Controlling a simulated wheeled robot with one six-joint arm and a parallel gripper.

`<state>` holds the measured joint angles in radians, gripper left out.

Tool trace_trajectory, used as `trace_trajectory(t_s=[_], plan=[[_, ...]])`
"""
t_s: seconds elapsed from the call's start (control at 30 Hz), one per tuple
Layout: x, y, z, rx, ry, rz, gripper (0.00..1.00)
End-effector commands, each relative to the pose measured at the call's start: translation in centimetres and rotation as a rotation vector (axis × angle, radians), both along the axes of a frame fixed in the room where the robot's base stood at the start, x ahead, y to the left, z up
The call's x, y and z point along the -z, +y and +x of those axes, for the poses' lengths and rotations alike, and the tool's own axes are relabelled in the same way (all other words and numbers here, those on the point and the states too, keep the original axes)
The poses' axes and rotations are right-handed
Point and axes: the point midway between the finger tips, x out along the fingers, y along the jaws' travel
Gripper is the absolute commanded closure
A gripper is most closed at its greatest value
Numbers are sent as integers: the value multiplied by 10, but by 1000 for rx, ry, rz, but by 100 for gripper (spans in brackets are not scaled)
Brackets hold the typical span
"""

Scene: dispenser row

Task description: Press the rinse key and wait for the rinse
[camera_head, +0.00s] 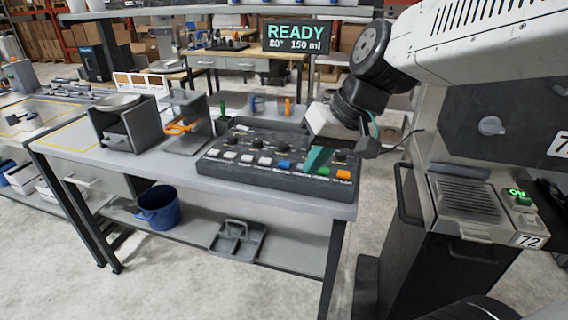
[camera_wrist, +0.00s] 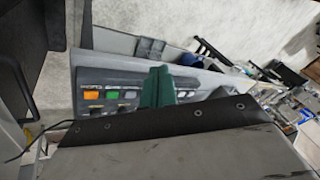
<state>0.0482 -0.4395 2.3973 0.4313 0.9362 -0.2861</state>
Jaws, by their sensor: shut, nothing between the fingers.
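The dark control panel (camera_head: 275,160) lies on the grey bench. Its front row has several white keys (camera_head: 247,158), a blue key (camera_head: 285,164), a green key (camera_head: 324,171) and an orange key (camera_head: 344,174). Labels are too small to read, so I cannot tell which is the rinse key. My gripper (camera_head: 317,158) is shut and empty, its dark green fingers over the panel between the blue and green keys. In the wrist view the fingers (camera_wrist: 158,88) hide part of the row beside the green key (camera_wrist: 111,94) and orange key (camera_wrist: 91,95). Contact cannot be told.
A display (camera_head: 296,38) reads READY, 80°, 150 ml. A dark holder (camera_head: 127,128) and a stand with an orange clamp (camera_head: 185,125) are left of the panel. A blue bucket (camera_head: 157,207) and grey caddy (camera_head: 237,240) sit on the lower shelf.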

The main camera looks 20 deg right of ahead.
Motion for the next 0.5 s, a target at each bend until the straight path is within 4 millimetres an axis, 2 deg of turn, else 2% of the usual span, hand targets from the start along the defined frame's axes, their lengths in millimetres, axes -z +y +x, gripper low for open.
trace_trajectory(t_s=[0.03,0.1,0.2,0.33,0.4,0.5], plan=[[2,3,34,21,-33,51,100],[2,5,78,59,-93,110,100],[7,0,135,126,-169,166,100],[18,-14,189,214,-238,198,100],[23,-21,207,250,-261,203,100],[28,-27,223,282,-279,206,100]])
